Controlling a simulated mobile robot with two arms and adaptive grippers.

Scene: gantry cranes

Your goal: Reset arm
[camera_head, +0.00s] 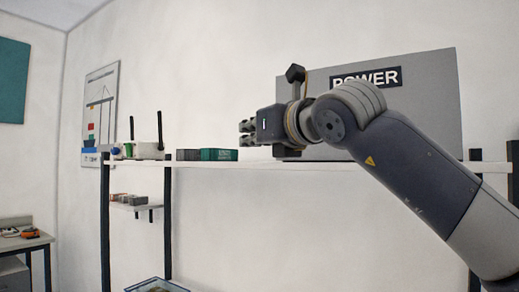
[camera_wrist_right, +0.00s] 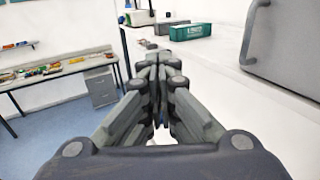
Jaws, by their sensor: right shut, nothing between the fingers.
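My right arm comes in from the right in the head view, raised in front of the shelf and the grey power box. My right gripper (camera_head: 245,131) points left and shows side-on at about shelf height. In the right wrist view its fingers (camera_wrist_right: 158,62) are together with nothing between them. My left gripper is in neither view.
The grey box marked POWER (camera_head: 420,85) stands on the white shelf (camera_head: 215,163). A green box (camera_head: 219,155) and a white router-like device (camera_head: 148,150) stand further left. A workbench (camera_wrist_right: 62,76) with small items shows at left in the wrist view.

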